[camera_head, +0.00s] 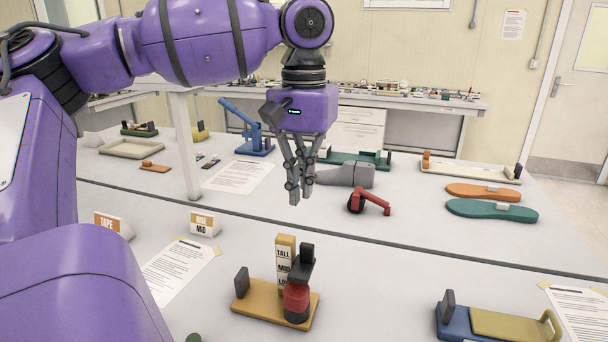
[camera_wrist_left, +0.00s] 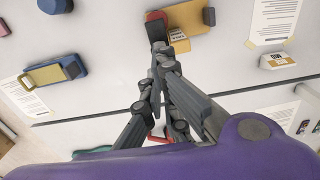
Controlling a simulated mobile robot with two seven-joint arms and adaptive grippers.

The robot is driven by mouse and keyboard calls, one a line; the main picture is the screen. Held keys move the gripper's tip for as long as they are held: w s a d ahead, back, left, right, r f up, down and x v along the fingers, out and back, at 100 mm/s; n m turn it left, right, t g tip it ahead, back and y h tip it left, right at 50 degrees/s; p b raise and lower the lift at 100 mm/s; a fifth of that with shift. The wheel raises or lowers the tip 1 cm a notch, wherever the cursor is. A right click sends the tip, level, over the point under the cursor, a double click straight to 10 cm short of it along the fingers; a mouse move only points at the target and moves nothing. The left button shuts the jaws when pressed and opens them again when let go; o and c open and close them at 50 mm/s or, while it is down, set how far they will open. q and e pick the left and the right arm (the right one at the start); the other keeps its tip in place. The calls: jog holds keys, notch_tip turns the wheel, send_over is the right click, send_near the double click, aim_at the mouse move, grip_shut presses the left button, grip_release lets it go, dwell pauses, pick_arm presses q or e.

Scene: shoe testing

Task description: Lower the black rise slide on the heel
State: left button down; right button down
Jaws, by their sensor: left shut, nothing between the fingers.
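The heel fixture has a tan base (camera_head: 262,306) and an upright post (camera_head: 286,241) marked TALL, MID and LOW. The black rise slide (camera_head: 301,268) sits at the post's right side, above a red heel (camera_head: 296,298) with a dark bottom. Its exact mark is unclear. In the left wrist view the slide (camera_wrist_left: 156,30) shows at the top, just beyond my fingertips, beside the tan base (camera_wrist_left: 192,22). My left gripper (camera_head: 293,200) points down, shut and empty, above and behind the fixture, apart from it. My right gripper is not in view.
A RISE MID card (camera_head: 204,225) and a TAPE card (camera_head: 112,225) stand to the left. A blue fixture with a yellow plate (camera_head: 500,324) stands at front right. Behind are a red tool (camera_head: 372,201) and orange (camera_head: 484,192) and green (camera_head: 490,210) soles.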

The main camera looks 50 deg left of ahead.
aim_at(304, 244)
pick_arm(q)
notch_tip(304, 244, down, 10)
jog(key=shift+r, duration=0.25)
jog(key=shift+a+f, duration=0.1)
jog(key=shift+f, duration=0.2)
notch_tip(304, 244, down, 3)
jog(key=shift+r, duration=0.35)
